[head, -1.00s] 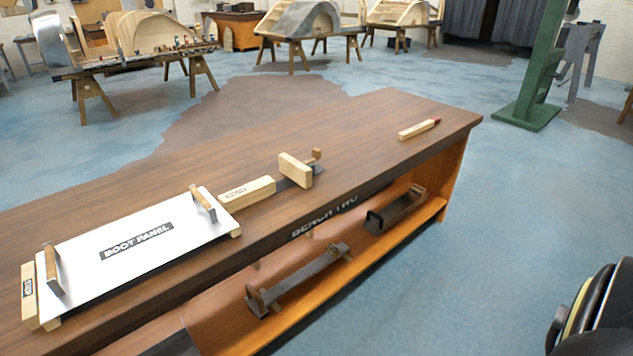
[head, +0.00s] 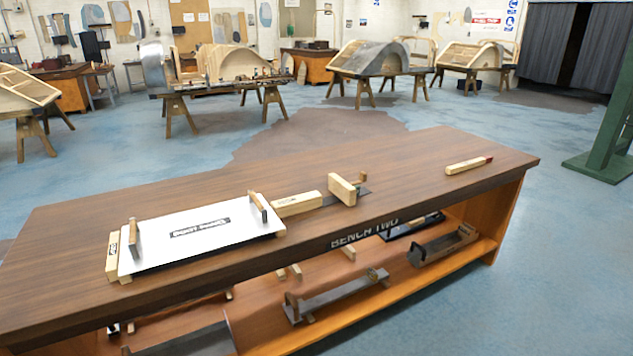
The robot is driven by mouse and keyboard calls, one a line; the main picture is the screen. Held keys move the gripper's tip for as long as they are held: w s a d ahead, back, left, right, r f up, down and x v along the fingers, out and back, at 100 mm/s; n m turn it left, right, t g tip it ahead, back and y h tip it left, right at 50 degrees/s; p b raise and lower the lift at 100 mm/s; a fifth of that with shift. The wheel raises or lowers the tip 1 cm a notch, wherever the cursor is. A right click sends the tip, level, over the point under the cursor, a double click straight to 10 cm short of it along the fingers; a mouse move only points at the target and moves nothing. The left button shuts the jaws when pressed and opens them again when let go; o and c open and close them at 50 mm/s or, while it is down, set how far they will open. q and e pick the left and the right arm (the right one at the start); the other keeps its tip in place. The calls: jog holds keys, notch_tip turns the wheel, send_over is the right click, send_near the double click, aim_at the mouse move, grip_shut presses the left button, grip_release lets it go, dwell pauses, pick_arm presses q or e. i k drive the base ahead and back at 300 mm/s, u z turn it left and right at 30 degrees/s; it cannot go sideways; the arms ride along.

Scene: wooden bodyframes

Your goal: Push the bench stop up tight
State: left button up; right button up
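A white panel (head: 200,236) with a dark label lies on the brown bench top (head: 420,181), with a wooden handle near each end. A wooden block (head: 113,256) with a small label lies along its left end. A long wooden block (head: 298,204) lies at its right end; I cannot tell whether they touch. An upright wooden block (head: 342,191) with a small peg stands on a dark metal strip (head: 361,192) further right. It looks like the bench stop. A short dark gap shows between it and the long block. Neither of my grippers is in view.
A small red-tipped wooden stick (head: 468,165) lies near the bench's right end. The shelf (head: 400,298) below holds dark metal tools (head: 345,295). Trestles with wooden frames (head: 225,72) stand behind, and a green post (head: 607,130) at right. Blue floor right of the bench is clear.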

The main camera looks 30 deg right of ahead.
aim_at(347, 193)
jog(key=z, duration=0.15)
jog(key=i, duration=1.1)
jog(key=z, duration=1.2)
jog(key=i, duration=0.35)
jog(key=u, duration=2.4)
jog(key=k, duration=1.05)
jog(key=z, duration=1.3)
jog(key=i, duration=0.25)
jog(key=u, duration=0.05)
